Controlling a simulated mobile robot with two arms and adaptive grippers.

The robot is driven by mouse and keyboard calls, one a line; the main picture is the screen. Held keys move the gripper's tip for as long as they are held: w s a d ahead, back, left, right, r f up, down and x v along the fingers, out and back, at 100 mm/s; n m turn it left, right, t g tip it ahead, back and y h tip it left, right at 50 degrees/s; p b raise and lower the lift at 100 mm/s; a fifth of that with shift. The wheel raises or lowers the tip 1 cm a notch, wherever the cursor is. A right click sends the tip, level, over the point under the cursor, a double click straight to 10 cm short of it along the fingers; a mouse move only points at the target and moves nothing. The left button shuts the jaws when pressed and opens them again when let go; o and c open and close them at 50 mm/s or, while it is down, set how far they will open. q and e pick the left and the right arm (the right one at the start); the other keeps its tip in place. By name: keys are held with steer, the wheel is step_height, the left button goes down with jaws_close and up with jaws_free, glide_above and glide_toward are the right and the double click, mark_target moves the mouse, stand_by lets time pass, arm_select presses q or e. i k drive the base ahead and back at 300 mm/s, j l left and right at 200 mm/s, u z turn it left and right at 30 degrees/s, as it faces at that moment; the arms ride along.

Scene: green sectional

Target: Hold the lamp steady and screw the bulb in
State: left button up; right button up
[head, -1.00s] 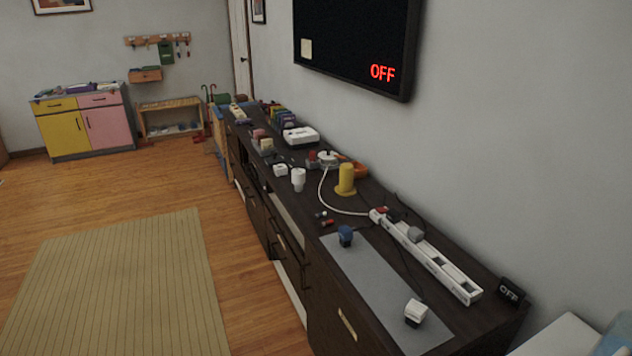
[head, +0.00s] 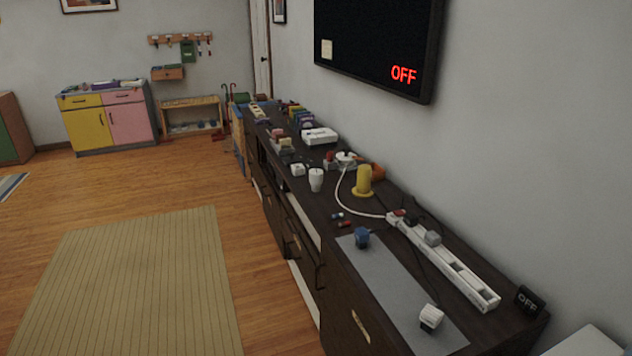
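A yellow upright piece with a wide round foot (head: 363,182), perhaps the lamp, stands on the long dark cabinet (head: 330,250). A small white piece (head: 316,179), wider at the top and perhaps the bulb, stands upright to its left near the cabinet's front edge. The two are apart. They are too small here to name surely, and I see no socket. Neither of my grippers shows in the head view.
A white power strip (head: 445,262) and a grey mat (head: 395,285) with blue and white plugs lie on the cabinet's near end. A white cord runs past the yellow piece. The floor around the striped rug (head: 135,280) is clear.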

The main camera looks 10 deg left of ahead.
mark_target(362, 190)
steer(key=z, duration=0.45)
steer(key=i+j+z, duration=0.15)
steer(key=j, duration=0.15)
steer(key=i+j+z, duration=0.3)
steer(key=j, duration=0.35)
steer(key=i+j+z, duration=0.15)
steer(key=j, duration=0.2)
steer(key=i+j+z, duration=0.15)
steer(key=j, duration=0.2)
steer(key=i+j, duration=0.1)
steer(key=j, duration=0.7)
steer(key=i+j, duration=0.15)
steer(key=j, duration=0.3)
